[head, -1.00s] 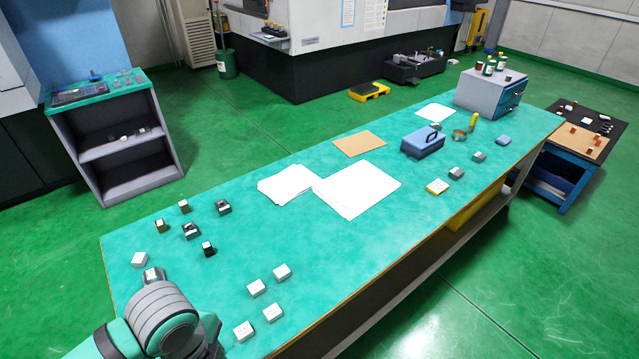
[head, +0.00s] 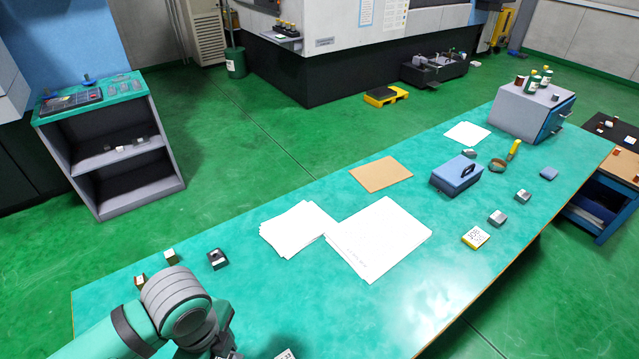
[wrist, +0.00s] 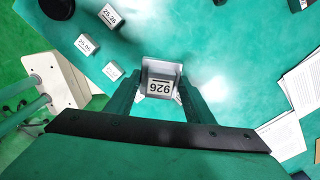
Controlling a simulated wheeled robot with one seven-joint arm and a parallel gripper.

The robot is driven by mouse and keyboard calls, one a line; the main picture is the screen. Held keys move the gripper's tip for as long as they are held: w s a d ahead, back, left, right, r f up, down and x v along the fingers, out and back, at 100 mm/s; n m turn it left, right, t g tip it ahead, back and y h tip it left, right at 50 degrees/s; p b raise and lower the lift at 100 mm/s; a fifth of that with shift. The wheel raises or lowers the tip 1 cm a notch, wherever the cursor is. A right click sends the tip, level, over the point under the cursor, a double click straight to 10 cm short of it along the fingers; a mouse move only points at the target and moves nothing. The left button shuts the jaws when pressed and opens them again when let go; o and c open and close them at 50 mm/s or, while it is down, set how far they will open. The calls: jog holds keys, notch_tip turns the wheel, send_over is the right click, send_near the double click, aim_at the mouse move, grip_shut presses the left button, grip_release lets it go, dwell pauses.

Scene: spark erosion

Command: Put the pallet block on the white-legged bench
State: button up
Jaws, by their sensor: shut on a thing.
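In the wrist view, my gripper (wrist: 160,98) is shut on a grey block with a white face marked 926 (wrist: 160,86), one finger on each side. I take this for the pallet block. It is over the teal surface; whether it touches it I cannot tell. In the head view, my arm hides the gripper and most of the held block. The long teal-topped bench (head: 330,300) fills the foreground. Its legs do not show clearly, so I cannot tell whether it is the white-legged one.
Several marked blocks, one reading 25.26 (wrist: 109,16), lie near the gripper. White papers (head: 380,238), a brown sheet (head: 381,173) and a blue box (head: 456,174) lie further along the bench. A grey shelf unit (head: 128,155) stands left. Bare teal top lies right of my arm.

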jog(key=w+d+m, duration=0.6)
jog(key=w+m, duration=0.2)
jog(key=m, duration=0.5)
send_over(316, 318)
jog(key=a, duration=0.1)
jog(key=f, duration=0.8)
jog(key=shift+s+f, duration=0.1)
jog(key=shift+s, duration=0.1)
jog(key=shift+w+d+f, duration=0.1)
jog(key=shift+d+f, duration=0.15)
jog(key=shift+f, duration=0.15)
jog(key=shift+w+d+f, duration=0.1)
jog(key=shift+d+f, duration=0.05)
jog(key=shift+f, duration=0.8)
jog(key=shift+w+d+f, duration=0.1)
jog(key=shift+f, duration=0.8)
jog(key=shift+f, duration=0.1)
jog(key=o, duration=1.4)
jog(key=shift+o, duration=0.2)
